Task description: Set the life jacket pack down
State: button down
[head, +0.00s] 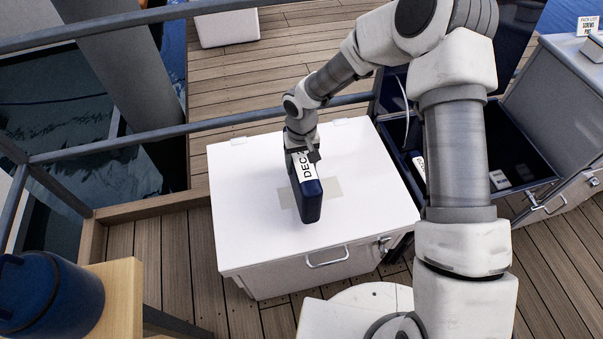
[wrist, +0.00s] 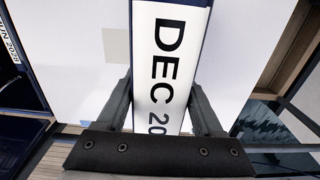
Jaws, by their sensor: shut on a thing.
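The life jacket pack (head: 309,201) is a dark blue slab with a white label reading "DEC" on its narrow top face. It stands upright on edge over the white chest lid (head: 245,215), above a pale beige patch (head: 330,189). I cannot tell whether its underside touches the lid. My gripper (head: 303,155) is shut on the pack's upper far end. In the wrist view the label of the pack (wrist: 170,60) runs between the two fingers of my gripper (wrist: 163,105). The label reads "DEC 20", with the rest hidden by the gripper.
An open dark-lined bin (head: 520,150) stands right of the chest, with labelled items inside. A metal rail (head: 170,130) crosses behind the chest. A blue cylindrical container (head: 50,295) stands on a wooden surface at lower left. The lid around the pack is clear.

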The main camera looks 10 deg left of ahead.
jog(key=shift+f+b, duration=0.3)
jog(key=shift+f, duration=1.65)
jog(key=shift+f, duration=0.2)
grip_release()
jog(key=shift+r, duration=0.1)
